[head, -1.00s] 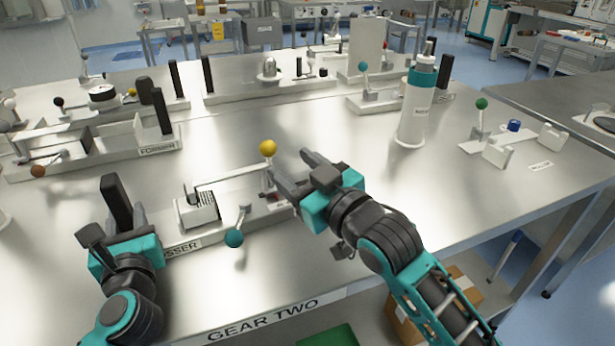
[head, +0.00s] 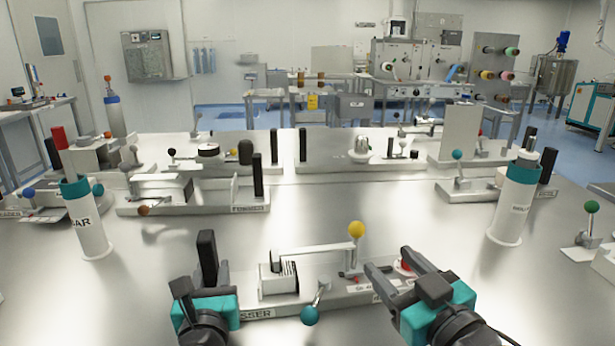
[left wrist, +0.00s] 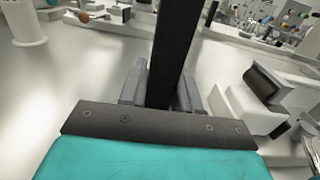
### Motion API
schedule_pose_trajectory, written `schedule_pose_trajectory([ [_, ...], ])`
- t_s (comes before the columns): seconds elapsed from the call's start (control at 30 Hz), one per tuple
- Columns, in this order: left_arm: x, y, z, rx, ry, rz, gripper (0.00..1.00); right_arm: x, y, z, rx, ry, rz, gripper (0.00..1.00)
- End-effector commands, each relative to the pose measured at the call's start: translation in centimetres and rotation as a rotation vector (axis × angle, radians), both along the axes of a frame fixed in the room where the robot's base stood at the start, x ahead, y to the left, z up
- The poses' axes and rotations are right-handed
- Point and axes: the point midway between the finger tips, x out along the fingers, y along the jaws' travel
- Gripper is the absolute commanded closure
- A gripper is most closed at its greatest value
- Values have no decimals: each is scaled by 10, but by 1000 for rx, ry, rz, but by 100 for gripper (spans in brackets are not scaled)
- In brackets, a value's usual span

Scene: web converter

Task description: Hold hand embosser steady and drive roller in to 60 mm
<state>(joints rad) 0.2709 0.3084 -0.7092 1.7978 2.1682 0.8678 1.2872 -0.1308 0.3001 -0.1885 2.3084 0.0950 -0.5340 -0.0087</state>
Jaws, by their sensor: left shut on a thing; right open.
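The hand embosser is a low metal base (head: 335,300) at the front of the table, with a partly hidden label ending in "SSER". My left gripper (head: 205,280) is shut on its upright black post (head: 207,250); the post also stands between the fingers in the left wrist view (left wrist: 176,45). Right of it is a white block (head: 278,283) with a dark part on top; I cannot tell which part is the roller. A yellow-ball lever (head: 357,230) and a teal-ball lever (head: 310,315) belong to this unit. My right gripper (head: 391,264) is open and empty, right of and below the yellow ball.
A red part (head: 407,265) shows between my right fingers, partly hidden. White cylinders with teal bands stand left (head: 90,225) and right (head: 515,205). Another black-post fixture (head: 190,205) lies behind. The table's middle is clear.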

Motion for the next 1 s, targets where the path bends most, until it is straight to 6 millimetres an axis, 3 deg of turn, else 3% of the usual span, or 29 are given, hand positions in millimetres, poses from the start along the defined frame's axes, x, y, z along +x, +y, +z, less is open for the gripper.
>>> schedule_pose_trajectory([
  [0.03, -2, -1, -10, 1, 26, -1, 100, 0, 0, 2, 0, 0, 0, 43],
  [0.53, -2, -1, -6, 0, 25, -1, 100, 0, 0, 6, 0, 0, 0, 43],
  [0.57, -2, -1, -6, 0, 25, -1, 67, 0, 0, 6, 0, 0, 0, 43],
  [0.87, -1, 0, -2, 0, 15, 0, 38, 0, 0, 7, 0, 0, 0, 43],
  [1.0, -1, 0, 0, -1, 12, 0, 38, 0, 0, 7, 0, 0, 0, 43],
])
